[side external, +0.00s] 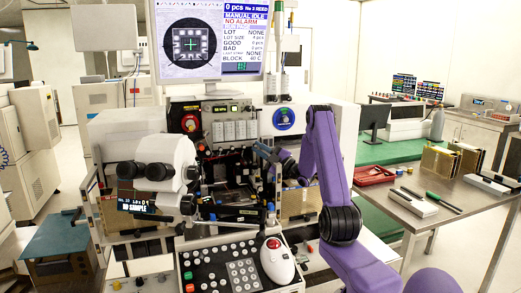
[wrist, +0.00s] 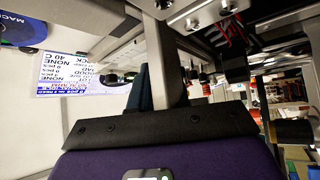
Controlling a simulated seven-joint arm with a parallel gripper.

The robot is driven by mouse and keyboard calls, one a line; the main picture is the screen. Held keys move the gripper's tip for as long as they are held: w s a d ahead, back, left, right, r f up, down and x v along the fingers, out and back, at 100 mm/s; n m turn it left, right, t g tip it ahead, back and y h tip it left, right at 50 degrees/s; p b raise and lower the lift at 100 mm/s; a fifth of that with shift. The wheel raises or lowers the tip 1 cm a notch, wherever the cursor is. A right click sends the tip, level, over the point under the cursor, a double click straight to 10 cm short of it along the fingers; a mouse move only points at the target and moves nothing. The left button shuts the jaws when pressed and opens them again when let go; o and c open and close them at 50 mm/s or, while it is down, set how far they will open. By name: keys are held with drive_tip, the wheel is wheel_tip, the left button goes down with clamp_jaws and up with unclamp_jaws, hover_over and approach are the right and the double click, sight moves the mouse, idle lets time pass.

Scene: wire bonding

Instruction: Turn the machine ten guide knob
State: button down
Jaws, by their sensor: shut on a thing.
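The wire bonding machine (side external: 215,106) stands in the middle of the side view, with a small display (side external: 136,207) that seems to read No 10. My purple arm reaches in from the right. My dark gripper (side external: 262,152) is at the right of the machine's work area, below a blue round dial. In the wrist view a dark teal finger (wrist: 146,88) of my gripper stands upright beside a grey metal bar (wrist: 165,60). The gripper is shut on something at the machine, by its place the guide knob. The knob itself is hidden, and its angle cannot be told.
A monitor (side external: 210,40) stands above the machine. A microscope head (side external: 160,170) is left of the work area. A control panel (side external: 240,265) with a white mouse-like handle (side external: 277,262) lies in front. A steel table (side external: 465,192) with tools is at the right.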

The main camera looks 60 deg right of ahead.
drive_tip(key=shift+f+m+t+h, duration=0.15)
drive_tip(key=shift+m+t+h, duration=0.2)
drive_tip(key=shift+m, duration=0.35)
drive_tip(key=shift+h, duration=0.25)
drive_tip(key=c, duration=1.1)
unclamp_jaws()
drive_tip(key=s+a+r, duration=0.9)
drive_tip(key=s+r, duration=0.1)
drive_tip(key=r, duration=0.3)
drive_tip(key=shift+s+a, duration=0.2)
